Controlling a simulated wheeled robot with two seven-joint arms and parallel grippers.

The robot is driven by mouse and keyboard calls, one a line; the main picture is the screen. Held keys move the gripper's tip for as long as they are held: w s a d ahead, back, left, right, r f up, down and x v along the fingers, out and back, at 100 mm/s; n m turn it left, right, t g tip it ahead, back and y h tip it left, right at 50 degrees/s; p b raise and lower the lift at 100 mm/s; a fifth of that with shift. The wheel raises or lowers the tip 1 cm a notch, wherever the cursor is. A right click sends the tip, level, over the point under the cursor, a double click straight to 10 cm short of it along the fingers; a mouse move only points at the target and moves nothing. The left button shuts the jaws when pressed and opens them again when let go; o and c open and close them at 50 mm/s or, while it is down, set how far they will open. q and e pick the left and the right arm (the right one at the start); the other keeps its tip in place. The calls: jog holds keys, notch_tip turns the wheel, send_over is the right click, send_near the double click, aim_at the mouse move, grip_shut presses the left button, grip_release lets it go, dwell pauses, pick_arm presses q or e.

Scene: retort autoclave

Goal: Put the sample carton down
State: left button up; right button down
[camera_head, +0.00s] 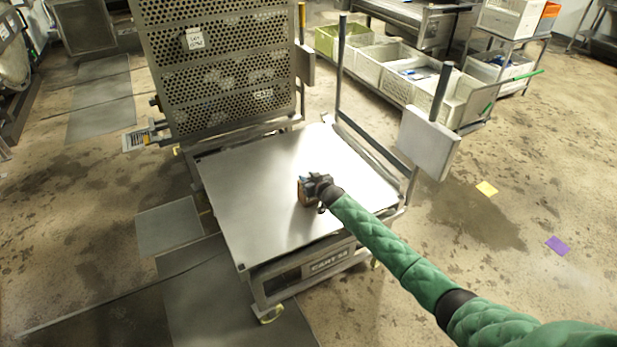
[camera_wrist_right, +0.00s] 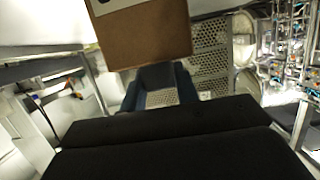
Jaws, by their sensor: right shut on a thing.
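The sample carton is a small brown box (camera_head: 303,196) at my right gripper (camera_head: 313,183), over the middle of the cart's flat metal top (camera_head: 255,190). My right gripper is shut on the carton. In the right wrist view the brown carton (camera_wrist_right: 145,38) fills the top middle, with a pale label partly cut off by the frame edge. The dark gripper body hides part of the carton in the head view. I cannot tell whether its underside touches the cart top. My left gripper is not in view.
A perforated metal rack (camera_head: 215,75) stands behind the cart. Upright posts and a pale panel (camera_head: 430,142) edge the cart's right side. White and green bins (camera_head: 383,62) stand at the back right. The cart top around the carton is clear.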

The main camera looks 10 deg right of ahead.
jog(key=c, duration=1.4)
grip_release()
jog(key=shift+f, duration=0.1)
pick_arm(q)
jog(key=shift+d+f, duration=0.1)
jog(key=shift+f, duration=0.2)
pick_arm(e)
jog(key=o, duration=0.3)
jog(key=shift+o, duration=0.2)
